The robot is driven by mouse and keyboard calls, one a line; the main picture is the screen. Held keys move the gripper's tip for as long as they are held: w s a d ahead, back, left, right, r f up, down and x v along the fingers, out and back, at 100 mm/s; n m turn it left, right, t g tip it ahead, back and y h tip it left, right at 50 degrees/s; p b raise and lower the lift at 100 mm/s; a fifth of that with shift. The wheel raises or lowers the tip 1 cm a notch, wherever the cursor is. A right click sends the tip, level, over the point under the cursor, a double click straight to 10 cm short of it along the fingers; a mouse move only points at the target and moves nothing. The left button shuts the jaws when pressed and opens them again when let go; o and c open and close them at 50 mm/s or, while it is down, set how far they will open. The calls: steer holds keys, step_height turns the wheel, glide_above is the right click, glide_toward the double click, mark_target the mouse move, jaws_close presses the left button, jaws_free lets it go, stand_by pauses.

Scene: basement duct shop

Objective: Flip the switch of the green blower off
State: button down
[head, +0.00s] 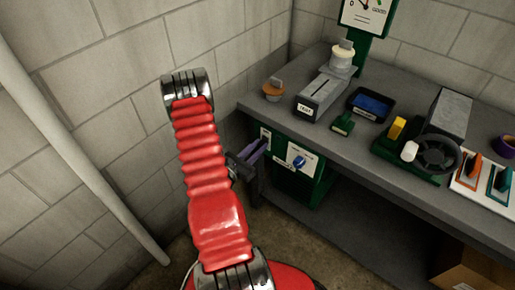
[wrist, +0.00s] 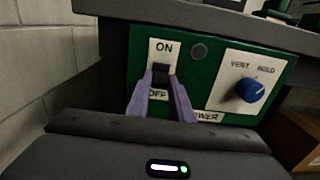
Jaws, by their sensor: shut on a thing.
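The green blower (head: 309,192) stands under the bench in the head view. Its front panel (wrist: 200,82) fills the upper wrist view. A white plate (wrist: 168,52) there reads ON at the top and OFF below, and carries a black switch (wrist: 161,69). The switch's dark end shows just under the word ON; its exact tilt is hard to tell. My gripper (wrist: 161,82) has its purple fingers shut on the switch, one on each side, partly covering OFF. In the head view my gripper (head: 256,151) reaches the panel's left part, and the switch is hidden.
A blue knob (wrist: 249,90) marked VENT and HOLD sits right of the switch, with a dark round lamp (wrist: 199,51) between. The bench top (head: 345,150) overhangs the panel. A cardboard box (head: 470,270) is at lower right. A pipe (head: 80,140) runs along the left wall.

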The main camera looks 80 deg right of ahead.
steer(key=shift+w+d+f, duration=0.1)
steer(key=shift+f+g+h, duration=0.15)
steer(key=shift+g+h, duration=0.15)
steer(key=shift+h, duration=0.3)
steer(key=c, duration=1.6)
jaws_free()
steer(key=shift+o, duration=0.2)
steer(key=v, duration=1.4)
steer(key=shift+f, duration=0.2)
steer(key=shift+d, duration=0.1)
